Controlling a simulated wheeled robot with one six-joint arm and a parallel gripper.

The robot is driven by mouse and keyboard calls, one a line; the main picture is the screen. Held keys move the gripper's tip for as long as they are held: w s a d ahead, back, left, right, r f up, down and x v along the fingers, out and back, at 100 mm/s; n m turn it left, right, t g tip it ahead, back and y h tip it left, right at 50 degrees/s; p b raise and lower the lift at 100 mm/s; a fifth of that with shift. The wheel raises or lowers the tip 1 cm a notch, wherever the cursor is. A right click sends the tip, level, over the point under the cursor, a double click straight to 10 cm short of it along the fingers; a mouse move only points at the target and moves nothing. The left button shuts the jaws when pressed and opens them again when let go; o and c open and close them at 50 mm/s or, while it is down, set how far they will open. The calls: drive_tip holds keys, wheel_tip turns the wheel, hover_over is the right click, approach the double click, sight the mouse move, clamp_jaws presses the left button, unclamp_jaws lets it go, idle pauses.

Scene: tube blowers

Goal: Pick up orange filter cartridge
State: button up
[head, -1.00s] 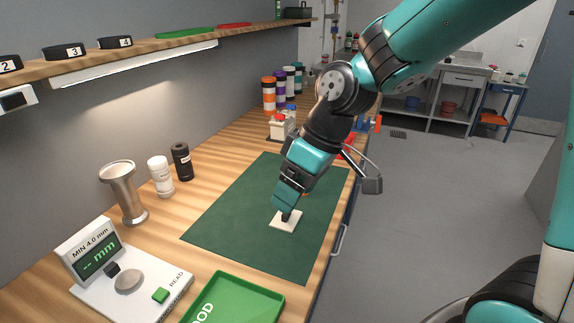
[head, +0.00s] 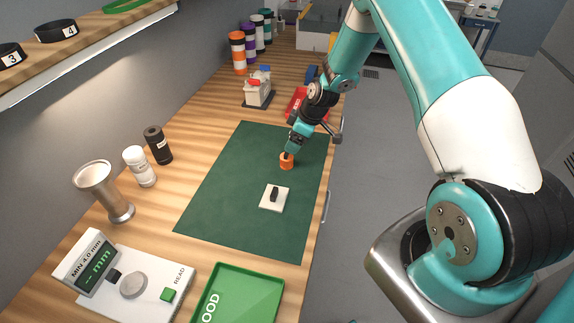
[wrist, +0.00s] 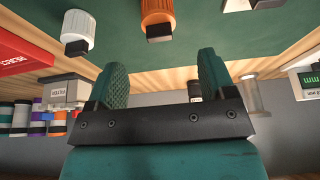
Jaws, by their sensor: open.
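The orange filter cartridge (head: 286,161) stands on the green mat in the head view, right below my gripper (head: 290,150). In the wrist view the orange cartridge (wrist: 157,12), with a dark end, shows at the top edge, beyond the fingertips and between their lines. My gripper (wrist: 163,65) is open with nothing between its fingers. A white cartridge (wrist: 78,26) with a dark end is to its left in the wrist view; I cannot make it out in the head view.
A white pad (head: 267,204) with a small black piece lies on the green mat (head: 215,215) nearer the camera. A red tray (head: 296,101) is beyond the mat. A green tray (head: 262,292) and a gauge (head: 133,287) are in front. The mat's left half is clear.

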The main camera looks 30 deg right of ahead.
sight(285, 157)
drive_tip(key=b+x, duration=0.1)
drive_tip(key=x, duration=0.3)
drive_tip(key=shift+f, duration=0.15)
drive_tip(key=b+x, duration=0.3)
drive_tip(key=x, duration=0.2)
drive_tip(key=shift+w+f, duration=0.1)
drive_tip(key=shift+c, duration=0.3)
drive_tip(key=c, duration=0.9)
